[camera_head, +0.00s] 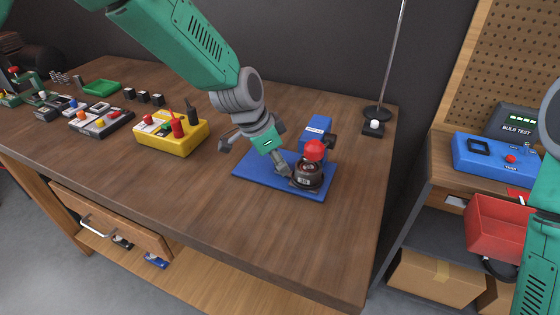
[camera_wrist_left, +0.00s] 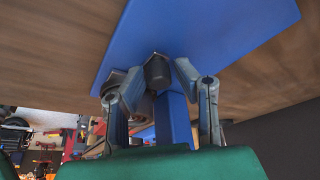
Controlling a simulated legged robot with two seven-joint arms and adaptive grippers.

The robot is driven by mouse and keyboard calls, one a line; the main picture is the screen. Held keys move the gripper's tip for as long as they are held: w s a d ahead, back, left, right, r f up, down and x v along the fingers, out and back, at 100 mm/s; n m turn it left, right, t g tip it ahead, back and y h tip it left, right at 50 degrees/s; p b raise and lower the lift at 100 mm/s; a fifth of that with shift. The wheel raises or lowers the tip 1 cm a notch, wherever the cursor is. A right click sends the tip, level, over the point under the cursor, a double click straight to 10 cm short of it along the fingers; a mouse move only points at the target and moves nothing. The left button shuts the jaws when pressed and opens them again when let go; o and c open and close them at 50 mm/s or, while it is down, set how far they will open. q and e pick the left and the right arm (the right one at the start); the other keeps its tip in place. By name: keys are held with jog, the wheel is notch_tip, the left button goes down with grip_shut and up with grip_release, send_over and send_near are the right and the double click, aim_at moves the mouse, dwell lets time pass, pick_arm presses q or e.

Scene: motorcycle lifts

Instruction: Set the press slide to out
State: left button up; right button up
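The blue press stands on a blue base plate (camera_head: 255,173) near the bench's right end. It has an upright blue column (camera_head: 315,130), a red knob (camera_head: 315,150) and a dark round part (camera_head: 308,176) below the knob. My left gripper (camera_head: 257,160) is over the plate at the left of the press, its fingers spread. In the left wrist view a dark cylinder (camera_wrist_left: 157,71) shows between the fingertips, with a blue bar (camera_wrist_left: 173,120) behind it. I cannot tell whether the fingers touch the cylinder. The slide's position is unclear. My right gripper is out of view.
A yellow control box (camera_head: 172,145) stands left of the press, with other switch boxes (camera_head: 100,120) farther left. A lamp stand (camera_head: 374,120) is at the back right. The front bench area is clear.

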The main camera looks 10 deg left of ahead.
aim_at(249, 160)
pick_arm(q)
jog(key=shift+a, duration=0.15)
grip_shut()
jog(key=shift+w+a+r, duration=0.1)
jog(key=shift+a, duration=0.2)
jog(key=a, duration=0.3)
jog(key=w+a+p, duration=0.1)
jog(key=a, duration=0.2)
jog(key=w+a, duration=0.1)
jog(key=a, duration=0.1)
jog(key=shift+a, duration=0.4)
jog(key=shift+d+r, duration=0.15)
jog(key=shift+d, duration=0.1)
grip_release()
jog(key=shift+s+a, duration=0.15)
jog(key=shift+a, duration=0.15)
jog(key=shift+f, duration=0.2)
jog(key=shift+d, duration=0.25)
